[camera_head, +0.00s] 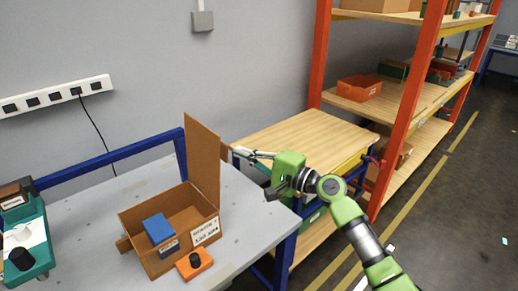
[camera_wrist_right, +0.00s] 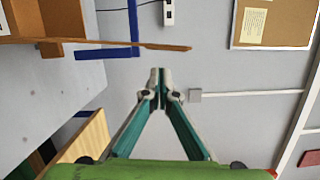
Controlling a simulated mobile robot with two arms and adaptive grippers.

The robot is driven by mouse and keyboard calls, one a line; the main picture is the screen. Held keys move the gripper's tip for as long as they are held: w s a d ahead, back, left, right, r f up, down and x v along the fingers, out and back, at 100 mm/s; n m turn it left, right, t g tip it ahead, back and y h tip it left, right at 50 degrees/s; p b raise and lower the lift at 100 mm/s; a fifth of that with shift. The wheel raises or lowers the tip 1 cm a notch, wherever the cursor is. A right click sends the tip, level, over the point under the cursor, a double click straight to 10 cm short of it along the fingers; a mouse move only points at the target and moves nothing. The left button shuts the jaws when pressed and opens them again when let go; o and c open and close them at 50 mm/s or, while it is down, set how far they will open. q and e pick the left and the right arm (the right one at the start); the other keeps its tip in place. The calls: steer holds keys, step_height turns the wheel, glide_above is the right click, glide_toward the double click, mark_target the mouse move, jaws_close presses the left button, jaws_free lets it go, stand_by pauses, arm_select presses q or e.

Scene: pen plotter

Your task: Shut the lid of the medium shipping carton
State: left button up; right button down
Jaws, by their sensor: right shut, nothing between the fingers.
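The cardboard carton (camera_head: 130,222) stands open on the grey table, with a white printed label on its front. Its lid (camera_head: 203,160) stands upright along the carton's right side. A blue box (camera_head: 158,228) sits inside. My right gripper (camera_head: 236,151) is shut and empty, just to the right of the lid at about mid-height; I cannot tell whether it touches. In the right wrist view, my fingertips (camera_wrist_right: 157,74) are together, and the lid (camera_wrist_right: 130,44) shows nearly edge-on beyond and above them, apart in the picture. The carton is partly in view at upper left. My left gripper is not in view.
An orange block with a black knob (camera_head: 195,264) is by the carton's front. A green device (camera_head: 38,262) stands at the table's left end. A blue rail (camera_head: 105,163) runs behind. A wooden-topped bench (camera_head: 300,138) and orange shelving (camera_head: 400,110) are to the right.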

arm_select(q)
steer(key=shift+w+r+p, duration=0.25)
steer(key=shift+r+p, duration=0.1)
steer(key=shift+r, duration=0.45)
arm_select(e)
steer(key=shift+s+a+r, duration=0.2)
steer(key=shift+s+a, duration=0.5)
steer(key=shift+a, duration=0.05)
